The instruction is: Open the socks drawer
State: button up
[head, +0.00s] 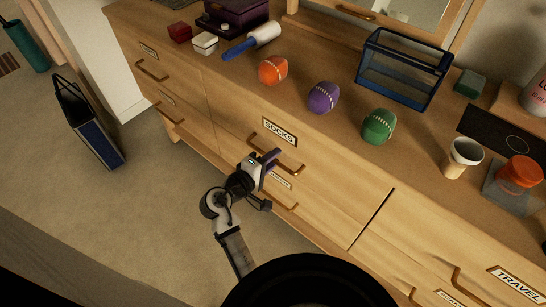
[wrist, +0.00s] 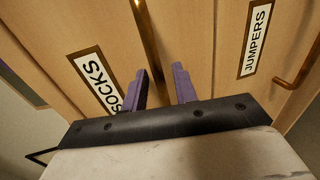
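The socks drawer (head: 240,115) is the upper middle drawer of a wooden dresser and looks closed. Its label (head: 280,132) reads SOCKS and also shows at left in the wrist view (wrist: 97,80). Its brass bar handle (head: 290,164) sits below the label; in the wrist view the handle (wrist: 148,40) runs down towards the gap between my fingers. My gripper (head: 268,162) is at this handle, and in the wrist view its two purple fingers (wrist: 160,88) stand apart with nothing clamped. I cannot tell how deep the handle sits between them.
The JUMPERS drawer label (wrist: 255,38) and handle (wrist: 300,62) are close to my gripper. Orange (head: 273,70), purple (head: 323,97) and green (head: 379,126) balls and a cup (head: 463,157) stand on the dresser top. A blue bag (head: 95,130) stands on the floor, left; floor between is clear.

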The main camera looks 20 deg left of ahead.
jog(key=shift+w+d, duration=0.1)
jog(key=shift+w, duration=0.15)
grip_shut()
dwell(0.3)
